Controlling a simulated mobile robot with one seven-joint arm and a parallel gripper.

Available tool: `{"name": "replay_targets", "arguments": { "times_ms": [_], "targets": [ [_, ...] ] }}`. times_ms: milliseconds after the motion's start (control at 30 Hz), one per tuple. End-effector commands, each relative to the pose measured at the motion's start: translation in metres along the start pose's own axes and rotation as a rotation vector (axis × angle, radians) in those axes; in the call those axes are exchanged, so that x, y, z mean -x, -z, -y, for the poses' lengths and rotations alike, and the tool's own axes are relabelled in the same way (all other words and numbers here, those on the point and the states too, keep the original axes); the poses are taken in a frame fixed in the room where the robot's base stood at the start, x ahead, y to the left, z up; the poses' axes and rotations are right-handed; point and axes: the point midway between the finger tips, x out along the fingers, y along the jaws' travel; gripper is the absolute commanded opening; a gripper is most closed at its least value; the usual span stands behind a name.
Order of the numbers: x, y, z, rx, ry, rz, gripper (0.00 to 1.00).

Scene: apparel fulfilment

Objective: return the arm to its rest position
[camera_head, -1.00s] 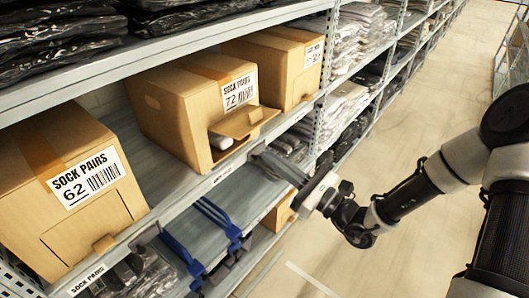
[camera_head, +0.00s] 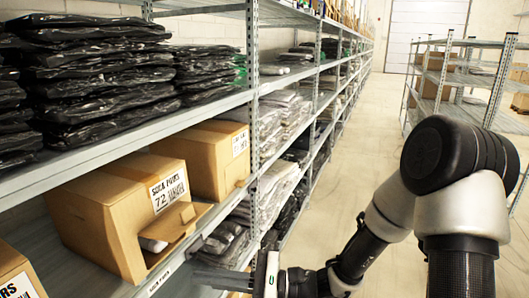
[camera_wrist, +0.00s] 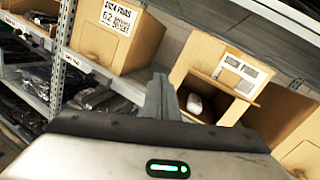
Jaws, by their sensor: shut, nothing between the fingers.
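My arm (camera_head: 385,215) reaches from the right of the head view down to the lower middle, in front of the shelf. My gripper (camera_head: 222,279) is at the bottom edge, partly cut off, pointing left beside the lower shelf front. In the wrist view my gripper's fingers (camera_wrist: 160,97) are together, with nothing between them. They point toward the shelf front, between the box marked 62 (camera_wrist: 108,38) and an open-fronted box (camera_wrist: 245,58) with a pale item (camera_wrist: 194,103) inside.
The box marked 72 (camera_head: 95,225) and another carton (camera_head: 205,160) stand on the shelf at left. Black bagged garments (camera_head: 95,75) lie stacked above. A steel upright (camera_head: 252,110) stands at the shelf front. The aisle floor (camera_head: 350,140) is clear; another rack (camera_head: 460,80) stands right.

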Motion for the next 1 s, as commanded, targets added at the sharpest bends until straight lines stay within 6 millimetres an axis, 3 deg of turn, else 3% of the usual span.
{"name": "replay_targets", "arguments": {
  "times_ms": [33, 200, 367, 500, 700, 833, 1000],
  "targets": [
    [0.002, -0.017, -0.016, 0.096, -0.112, -0.058, 0.00],
    [0.033, -0.039, -0.068, 0.381, -0.458, -0.274, 0.00],
    [0.086, -0.054, -0.090, 0.655, -0.731, -0.512, 0.00],
    [0.142, -0.075, -0.087, 0.897, -0.922, -0.747, 0.00],
    [0.216, -0.122, -0.064, 1.207, -1.097, -1.081, 0.00],
    [0.247, -0.150, -0.051, 1.339, -1.148, -1.236, 0.00],
    [0.265, -0.166, -0.044, 1.407, -1.172, -1.327, 0.00]
  ]
}}
